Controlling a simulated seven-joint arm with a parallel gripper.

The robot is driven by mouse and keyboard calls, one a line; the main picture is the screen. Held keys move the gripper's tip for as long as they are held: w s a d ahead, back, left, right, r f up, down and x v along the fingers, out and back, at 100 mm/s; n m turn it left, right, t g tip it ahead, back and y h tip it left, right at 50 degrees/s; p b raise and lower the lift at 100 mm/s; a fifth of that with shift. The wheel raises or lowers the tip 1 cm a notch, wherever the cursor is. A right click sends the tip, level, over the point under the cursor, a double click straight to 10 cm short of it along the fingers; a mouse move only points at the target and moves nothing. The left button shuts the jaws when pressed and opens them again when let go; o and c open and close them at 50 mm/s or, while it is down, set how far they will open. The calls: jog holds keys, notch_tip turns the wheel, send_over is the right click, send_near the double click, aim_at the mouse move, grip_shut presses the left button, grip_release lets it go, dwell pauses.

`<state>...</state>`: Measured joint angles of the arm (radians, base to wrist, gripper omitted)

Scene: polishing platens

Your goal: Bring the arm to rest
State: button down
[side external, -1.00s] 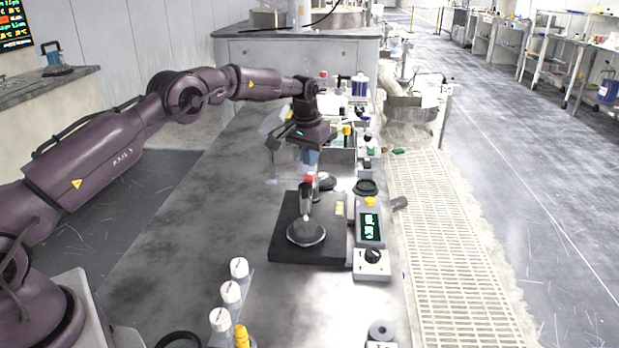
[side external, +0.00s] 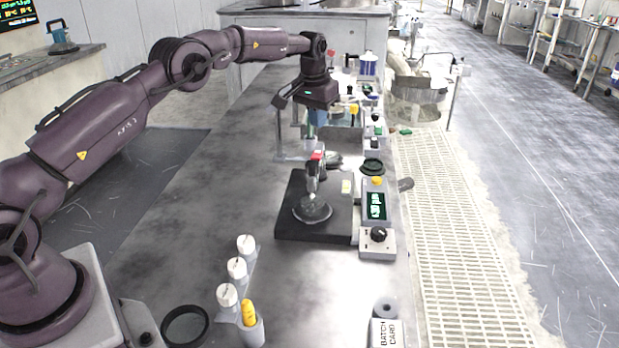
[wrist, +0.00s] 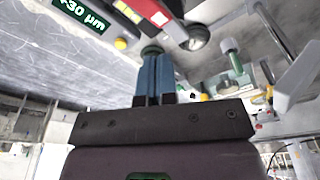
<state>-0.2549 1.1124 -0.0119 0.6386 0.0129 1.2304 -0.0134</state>
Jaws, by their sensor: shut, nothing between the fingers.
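My gripper (side external: 312,134) hangs from my bent arm, pointing down above the bench. Its blue fingers are together with nothing between them. In the wrist view the closed fingers (wrist: 154,75) stand side by side at the middle. Below the gripper in the side view is a dark square base (side external: 292,222) with a round grey disc (side external: 312,210) and an upright, red-topped device (side external: 313,178). The fingertips appear above and apart from this device; the exact gap is hard to judge.
A control box with a green display (side external: 376,205) stands right of the dark base. White-capped containers (side external: 237,268) and a yellow item (side external: 248,312) are near the front. Bottles and small equipment crowd the bench behind the gripper. The bench left of the base (side external: 215,180) is clear.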

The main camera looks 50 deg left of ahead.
jog(key=s+d+r+m+t, duration=0.1)
jog(key=s+d+r, duration=0.4)
jog(key=s, duration=0.8)
jog(key=s+d+r+m+t, duration=0.1)
jog(key=s+d+r, duration=0.4)
jog(key=s, duration=0.8)
jog(key=s+d+r+m+t, duration=0.1)
jog(key=s+d+r, duration=0.3)
jog(key=s, duration=0.9)
jog(key=shift+s+d+r+t, duration=0.15)
jog(key=shift+d+r+t, duration=0.25)
jog(key=shift+d, duration=0.15)
